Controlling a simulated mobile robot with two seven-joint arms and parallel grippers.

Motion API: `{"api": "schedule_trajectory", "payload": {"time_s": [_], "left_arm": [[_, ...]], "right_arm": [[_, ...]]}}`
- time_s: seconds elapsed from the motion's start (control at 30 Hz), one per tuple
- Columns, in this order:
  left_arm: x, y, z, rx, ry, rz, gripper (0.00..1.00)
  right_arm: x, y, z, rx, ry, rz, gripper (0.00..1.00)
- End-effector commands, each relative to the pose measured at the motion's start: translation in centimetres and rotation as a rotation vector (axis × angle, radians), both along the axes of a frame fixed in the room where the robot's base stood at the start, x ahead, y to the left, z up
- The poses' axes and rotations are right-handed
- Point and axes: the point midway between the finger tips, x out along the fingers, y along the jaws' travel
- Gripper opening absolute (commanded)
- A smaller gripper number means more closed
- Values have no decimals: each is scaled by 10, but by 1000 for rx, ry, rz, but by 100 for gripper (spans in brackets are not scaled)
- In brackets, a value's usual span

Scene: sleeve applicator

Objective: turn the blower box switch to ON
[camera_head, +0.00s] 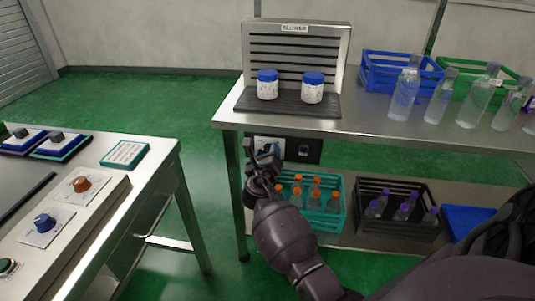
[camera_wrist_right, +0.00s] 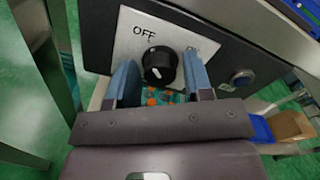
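The blower box (camera_head: 295,50) is a metal unit with dark slots on the back table. Its black switch panel (camera_head: 305,150) hangs under the table's front edge. In the right wrist view the round black switch knob (camera_wrist_right: 159,64) sits on a white plate (camera_wrist_right: 128,45) marked OFF at upper left; the label at right is partly hidden by a finger. A pale mark shows on the knob, but I cannot tell which setting it points to. My right gripper (camera_head: 263,160) is open at the panel, its two blue-grey fingers (camera_wrist_right: 160,80) on either side of the knob. My left gripper is out of view.
A dark round button (camera_wrist_right: 243,79) is right of the knob. Below the panel, a teal crate (camera_head: 333,222) and a black crate (camera_head: 400,228) hold bottles on the lower shelf. Two blue-lidded jars (camera_head: 267,85) (camera_head: 312,88) stand before the blower. A console (camera_head: 100,205) stands left.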

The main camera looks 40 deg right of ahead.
Motion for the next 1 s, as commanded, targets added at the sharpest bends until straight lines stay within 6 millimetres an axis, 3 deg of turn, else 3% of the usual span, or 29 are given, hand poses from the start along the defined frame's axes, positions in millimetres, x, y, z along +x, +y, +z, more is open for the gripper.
{"api": "schedule_trajectory", "payload": {"time_s": [0.03,0.23,0.67,1.0], "left_arm": [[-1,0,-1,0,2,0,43],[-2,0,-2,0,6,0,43],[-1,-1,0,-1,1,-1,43],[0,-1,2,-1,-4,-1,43]], "right_arm": [[0,0,0,0,0,0,39],[0,0,0,0,0,0,9],[0,0,0,64,-75,0,10],[-1,-1,0,249,-291,0,10]]}}
